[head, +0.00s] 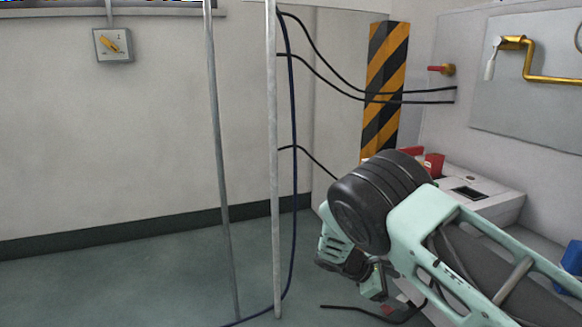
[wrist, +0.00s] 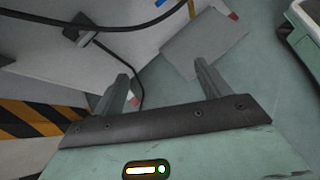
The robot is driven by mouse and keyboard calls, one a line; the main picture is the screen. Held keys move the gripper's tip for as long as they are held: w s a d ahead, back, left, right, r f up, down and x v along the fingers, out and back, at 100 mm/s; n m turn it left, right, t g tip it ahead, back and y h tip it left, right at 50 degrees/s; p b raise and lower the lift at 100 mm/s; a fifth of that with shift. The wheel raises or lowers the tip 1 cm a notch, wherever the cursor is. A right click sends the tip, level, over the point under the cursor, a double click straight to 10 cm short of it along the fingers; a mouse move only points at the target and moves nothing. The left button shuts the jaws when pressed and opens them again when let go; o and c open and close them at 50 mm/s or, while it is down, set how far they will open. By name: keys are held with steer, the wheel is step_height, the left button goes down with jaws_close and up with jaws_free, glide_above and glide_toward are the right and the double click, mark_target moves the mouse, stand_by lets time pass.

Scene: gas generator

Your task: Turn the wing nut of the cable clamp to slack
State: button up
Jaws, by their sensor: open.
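My gripper (wrist: 162,80) is open in the wrist view, its two grey fingers spread wide with nothing held between them. A small dark piece (wrist: 80,29) sits on a thick black cable (wrist: 125,28) at the upper left, beyond and apart from the fingers. I cannot tell whether it is the cable clamp, and no wing nut can be made out. In the head view my arm fills the lower right and its hand points down and left; the fingertips are not clear there.
A striped yellow-black post (head: 384,90) stands behind my arm, with black cables (head: 330,82) running past it. Two grey poles (head: 273,150) stand left of my arm. A white cabinet (head: 490,205) is at the right. The floor (head: 130,280) at the left is clear.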

steer(key=s+a+r+m+g+y, duration=0.1)
steer(key=s+a+r+m+y, duration=0.2)
steer(key=s+a+r+y, duration=0.5)
steer(key=s+a+r+m+y, duration=0.1)
steer(key=s+a+r+m, duration=0.1)
steer(key=s+a+r, duration=0.65)
steer(key=s+d+r+m+t+y, duration=0.1)
steer(key=s+d+r, duration=0.1)
steer(key=s, duration=0.7)
steer(key=s+d+r+m+y, duration=0.2)
steer(key=s+r, duration=0.1)
steer(key=s, duration=0.7)
step_height(320, 180, up, 37)
steer(key=p, duration=3.7)
steer(key=shift+w+a+f, duration=0.2)
